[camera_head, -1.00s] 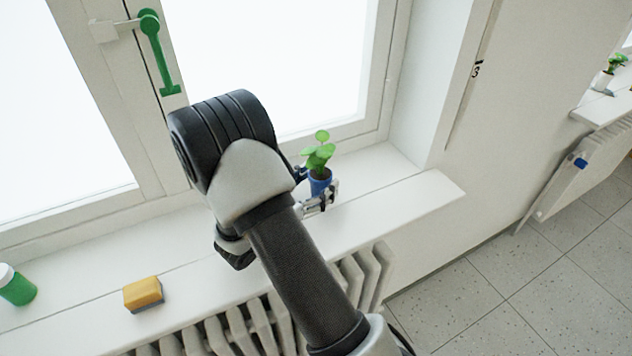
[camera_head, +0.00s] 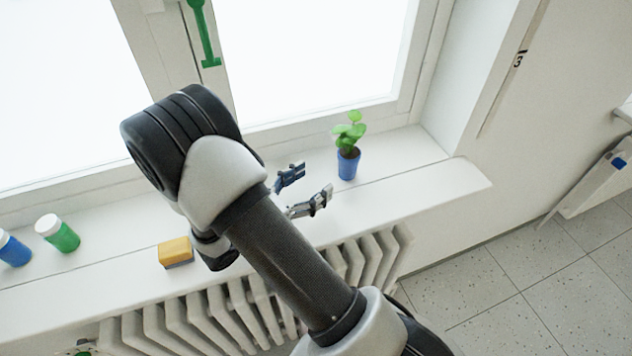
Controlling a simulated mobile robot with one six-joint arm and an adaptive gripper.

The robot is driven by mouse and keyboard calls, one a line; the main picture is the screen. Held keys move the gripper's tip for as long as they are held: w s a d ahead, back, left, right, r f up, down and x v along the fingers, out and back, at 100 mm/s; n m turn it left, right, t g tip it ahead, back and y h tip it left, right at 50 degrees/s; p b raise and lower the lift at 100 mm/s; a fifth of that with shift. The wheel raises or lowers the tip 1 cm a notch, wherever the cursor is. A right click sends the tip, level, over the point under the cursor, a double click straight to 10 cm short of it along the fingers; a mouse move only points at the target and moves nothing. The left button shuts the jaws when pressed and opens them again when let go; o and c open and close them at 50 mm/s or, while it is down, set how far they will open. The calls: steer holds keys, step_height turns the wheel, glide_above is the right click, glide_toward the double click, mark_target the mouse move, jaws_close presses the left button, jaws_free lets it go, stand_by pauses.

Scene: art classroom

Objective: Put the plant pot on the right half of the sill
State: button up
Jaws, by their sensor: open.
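The plant pot (camera_head: 348,165) is blue and holds a green leafy plant. It stands upright on the right part of the white sill (camera_head: 408,172), close to the sill's right end. My gripper (camera_head: 312,186) is open and empty, just left of the pot. Its two fingers point toward the pot, with a visible gap between fingertips and pot. My arm hides the middle of the sill and part of the gripper.
A yellow sponge (camera_head: 175,251) lies on the sill left of my arm. A green bottle (camera_head: 58,233) and a blue bottle (camera_head: 13,249) stand farther left. A radiator (camera_head: 190,325) is below the sill. The window (camera_head: 300,60) is behind it.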

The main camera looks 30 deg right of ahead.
steer(key=s+r+m+g+y, duration=0.6)
steer(key=s+r+m+y, duration=0.25)
steer(key=s+m, duration=0.45)
steer(key=s+a+r+m+t+y, duration=0.2)
steer(key=a+r+m+t+y, duration=0.1)
steer(key=a, duration=0.4)
steer(key=s+a+r+m+t+y, duration=0.3)
steer(key=a+r+t+y, duration=0.1)
steer(key=a+t+y, duration=0.1)
steer(key=shift+s+a+m+y, duration=0.35)
steer(key=shift+a+y, duration=0.3)
steer(key=shift+a, duration=0.5)
